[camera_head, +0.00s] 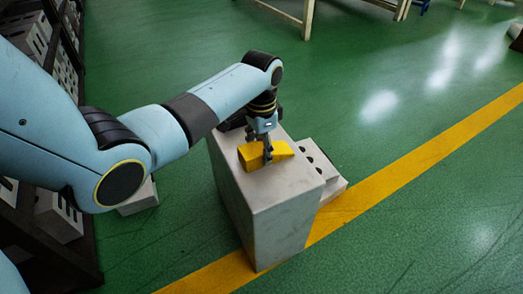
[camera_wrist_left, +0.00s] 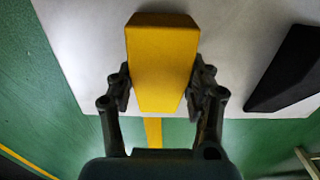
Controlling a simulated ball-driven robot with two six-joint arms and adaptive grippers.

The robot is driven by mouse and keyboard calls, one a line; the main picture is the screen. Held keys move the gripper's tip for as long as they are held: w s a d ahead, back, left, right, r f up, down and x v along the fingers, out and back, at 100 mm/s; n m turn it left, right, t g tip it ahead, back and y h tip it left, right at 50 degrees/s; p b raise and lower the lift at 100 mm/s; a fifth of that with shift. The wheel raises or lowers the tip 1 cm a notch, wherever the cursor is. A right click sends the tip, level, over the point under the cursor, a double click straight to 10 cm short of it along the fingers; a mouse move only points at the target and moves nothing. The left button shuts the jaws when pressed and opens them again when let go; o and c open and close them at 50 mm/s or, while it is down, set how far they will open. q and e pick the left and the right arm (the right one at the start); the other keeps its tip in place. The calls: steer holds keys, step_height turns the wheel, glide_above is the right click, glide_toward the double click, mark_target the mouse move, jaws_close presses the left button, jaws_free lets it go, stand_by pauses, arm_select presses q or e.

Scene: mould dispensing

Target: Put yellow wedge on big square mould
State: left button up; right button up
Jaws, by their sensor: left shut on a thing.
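The yellow wedge (camera_head: 262,155) is at the top face of the big square mould (camera_head: 270,205), a tall pale grey block standing on the floor. My left gripper (camera_head: 267,152) points down from above and is shut on the wedge. In the left wrist view, the fingers of my left gripper (camera_wrist_left: 161,90) press on both sides of the yellow wedge (camera_wrist_left: 160,55), with the mould's pale top (camera_wrist_left: 85,45) behind it. I cannot tell whether the wedge touches the top face or is just above it. My right gripper is not in view.
A black piece (camera_wrist_left: 290,70) lies on the mould's top, partly hidden by my arm in the head view. A lower grey block with round holes (camera_head: 318,165) stands right of the mould. Dark shelving (camera_head: 75,235) with grey blocks is at left.

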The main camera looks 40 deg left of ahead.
mark_target(262, 147)
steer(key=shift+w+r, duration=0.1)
arm_select(q)
steer(key=o, duration=1.4)
steer(key=shift+f, duration=0.15)
steer(key=shift+c, duration=0.2)
steer(key=shift+r, duration=0.2)
step_height(262, 147, up, 4)
steer(key=p, duration=0.2)
steer(key=shift+w+r+p, duration=0.1)
steer(key=shift+r+p, duration=0.15)
steer(key=shift+p, duration=0.05)
step_height(262, 147, up, 7)
steer(key=p, duration=0.3)
steer(key=shift+r, duration=0.2)
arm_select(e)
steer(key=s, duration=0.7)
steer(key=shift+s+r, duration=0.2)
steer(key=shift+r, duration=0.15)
